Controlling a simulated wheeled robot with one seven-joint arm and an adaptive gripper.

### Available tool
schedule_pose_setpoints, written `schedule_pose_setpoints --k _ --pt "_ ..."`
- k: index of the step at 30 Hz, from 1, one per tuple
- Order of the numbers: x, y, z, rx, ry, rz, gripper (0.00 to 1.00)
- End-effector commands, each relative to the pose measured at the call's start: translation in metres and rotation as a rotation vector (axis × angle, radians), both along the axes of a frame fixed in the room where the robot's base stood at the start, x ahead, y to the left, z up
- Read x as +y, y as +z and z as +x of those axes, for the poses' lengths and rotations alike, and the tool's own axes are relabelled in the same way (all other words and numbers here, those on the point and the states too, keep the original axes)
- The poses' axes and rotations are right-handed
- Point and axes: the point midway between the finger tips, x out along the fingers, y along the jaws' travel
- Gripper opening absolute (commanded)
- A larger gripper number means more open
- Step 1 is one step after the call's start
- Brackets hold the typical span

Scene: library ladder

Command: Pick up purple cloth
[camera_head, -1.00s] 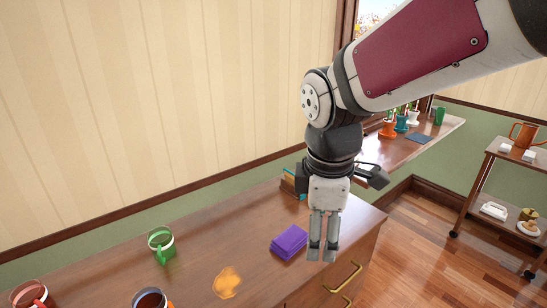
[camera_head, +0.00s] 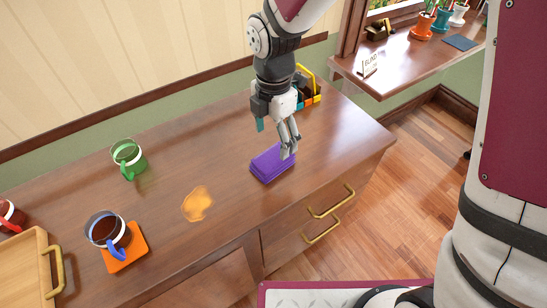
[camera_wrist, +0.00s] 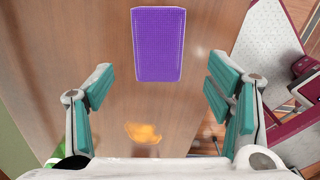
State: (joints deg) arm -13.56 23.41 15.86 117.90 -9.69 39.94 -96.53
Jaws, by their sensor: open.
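The purple cloth (camera_head: 271,163) lies folded in a flat block on the brown wooden cabinet top, near its right part. It also shows in the wrist view (camera_wrist: 159,44), at the upper middle, beyond and between the finger pads. My gripper (camera_head: 288,148) is above the cloth's right end in the head view, pointing down. In the wrist view my gripper (camera_wrist: 160,100) has its teal pads wide apart with nothing between them. Whether the fingertips touch the cloth cannot be told.
An orange spill (camera_head: 197,203) lies left of the cloth. A green mug (camera_head: 128,158), a mug on an orange coaster (camera_head: 124,248) and a wooden tray (camera_head: 32,268) stand further left. A yellow caddy (camera_head: 308,88) stands behind my gripper. Drawer handles (camera_head: 331,202) are on the cabinet front.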

Motion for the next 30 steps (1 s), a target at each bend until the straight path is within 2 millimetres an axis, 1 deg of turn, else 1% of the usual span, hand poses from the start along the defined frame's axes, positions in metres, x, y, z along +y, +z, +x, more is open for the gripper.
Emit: schedule_pose_setpoints --k 1,3,11,15,19,23,29,30 --pt "0.000 -0.010 -0.001 0.003 0.001 -0.001 0.73" --pt "0.000 -0.019 0.000 0.002 0.000 -0.001 0.73" --pt "0.000 -0.036 0.000 0.001 0.000 -0.001 0.73" --pt "0.002 -0.057 0.000 0.004 0.000 -0.002 0.73" --pt "0.003 -0.074 0.001 0.001 -0.001 -0.001 0.73" --pt "0.002 -0.081 0.001 -0.001 -0.002 -0.001 0.73" --pt "0.002 -0.081 0.001 -0.001 -0.002 0.000 0.73" --pt "0.002 -0.081 0.001 -0.001 -0.002 0.000 0.69"
